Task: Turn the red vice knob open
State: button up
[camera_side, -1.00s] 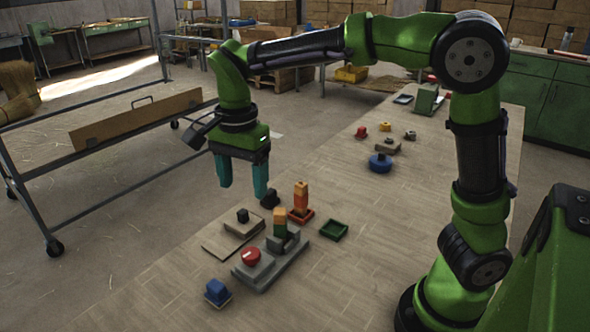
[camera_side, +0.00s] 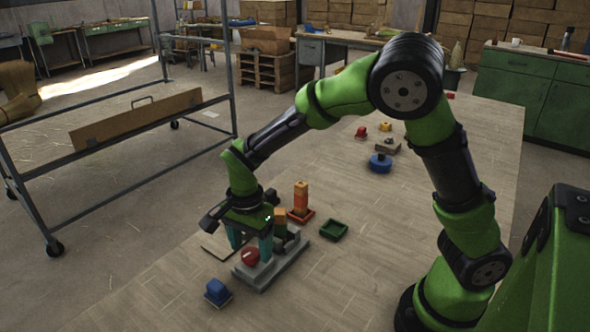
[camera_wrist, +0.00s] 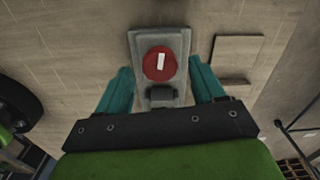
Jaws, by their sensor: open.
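The red vice knob (camera_side: 250,257) is round with a white mark on top, on a grey vice base (camera_side: 283,262) on the table. In the wrist view the knob (camera_wrist: 160,64) lies between and just beyond the fingertips, its white mark running nearly up and down. My gripper (camera_side: 251,253) is open with teal fingers, low over the vice; in the wrist view the open gripper (camera_wrist: 160,78) has one finger on each side of the base. I cannot tell whether the fingers touch anything. Orange and green blocks (camera_side: 280,224) stand at the vice, partly hidden by my gripper.
A blue block (camera_side: 217,291) sits near the table's front left. An orange stack (camera_side: 301,195) stands on a red tray behind the vice. A blue round piece (camera_side: 380,162) and small knobs are farther back. The table's right side is clear.

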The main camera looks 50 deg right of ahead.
jog(key=shift+f, duration=0.45)
jog(key=c, duration=1.1)
jog(key=shift+o, duration=0.2)
